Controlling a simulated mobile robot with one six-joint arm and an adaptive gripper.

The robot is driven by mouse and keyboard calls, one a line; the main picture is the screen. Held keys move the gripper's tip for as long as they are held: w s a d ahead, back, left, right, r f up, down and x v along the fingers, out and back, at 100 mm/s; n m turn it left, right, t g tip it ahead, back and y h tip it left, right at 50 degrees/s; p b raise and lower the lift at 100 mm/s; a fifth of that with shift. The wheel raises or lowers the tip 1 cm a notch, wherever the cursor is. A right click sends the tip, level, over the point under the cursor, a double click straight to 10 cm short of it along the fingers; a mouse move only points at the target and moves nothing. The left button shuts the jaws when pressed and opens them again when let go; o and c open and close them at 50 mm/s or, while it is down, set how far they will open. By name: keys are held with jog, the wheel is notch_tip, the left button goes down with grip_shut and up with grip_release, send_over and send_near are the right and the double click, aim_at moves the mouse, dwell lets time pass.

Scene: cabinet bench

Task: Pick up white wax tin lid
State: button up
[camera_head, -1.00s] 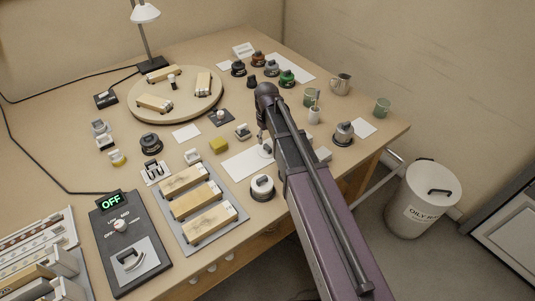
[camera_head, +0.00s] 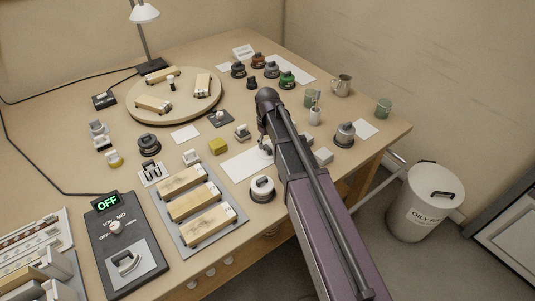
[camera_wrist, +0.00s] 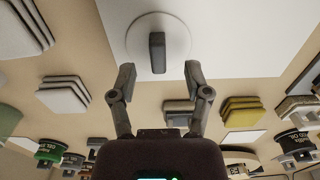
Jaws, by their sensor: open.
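A white round lid (camera_wrist: 140,45) with an upright grey handle lies flat on a white sheet (camera_wrist: 235,30) in the wrist view. My gripper (camera_wrist: 159,70) is open, its two fingertips on either side of the lid's near edge. The handle stands centred between the fingers' lines, a little beyond the tips, and nothing is held. In the head view my arm hides most of the lid and gripper; the white sheet (camera_head: 238,168) shows left of the arm.
A round white tin (camera_head: 262,188) with a dark-handled top stands near the sheet. A yellow block (camera_head: 218,146) and wooden blocks on a grey tray (camera_head: 232,222) are to the left. A bin (camera_head: 425,200) is on the floor.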

aim_at(267, 147)
jog(key=shift+w+f+b, duration=0.1)
jog(key=shift+f+b, duration=1.2)
jog(key=shift+f, duration=0.3)
grip_shut()
